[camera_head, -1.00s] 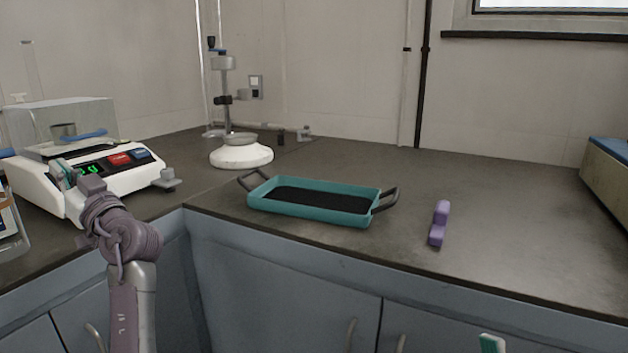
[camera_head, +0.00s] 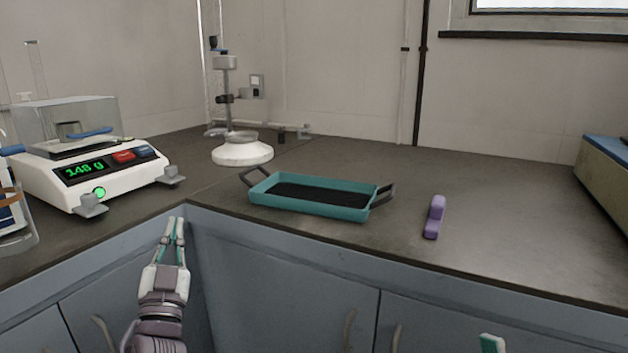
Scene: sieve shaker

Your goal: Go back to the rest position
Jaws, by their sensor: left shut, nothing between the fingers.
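My left gripper (camera_head: 174,226) is in front of the inner corner of the counter, its fingers pointing up and away from me. Its fingers are close together and hold nothing. The arm comes in from the bottom left. My right gripper cannot be made out; only a small green and white piece shows at the bottom right edge. The white scale (camera_head: 85,172) stands on the left counter, its display reading about 148 g, with a clear cover over its pan.
A teal tray (camera_head: 310,208) with a dark inside and two handles sits near the front of the counter (camera_head: 500,230). A purple block (camera_head: 435,217) lies to its right. A stand with a white round base (camera_head: 242,154) is at the back. Cabinet doors are below.

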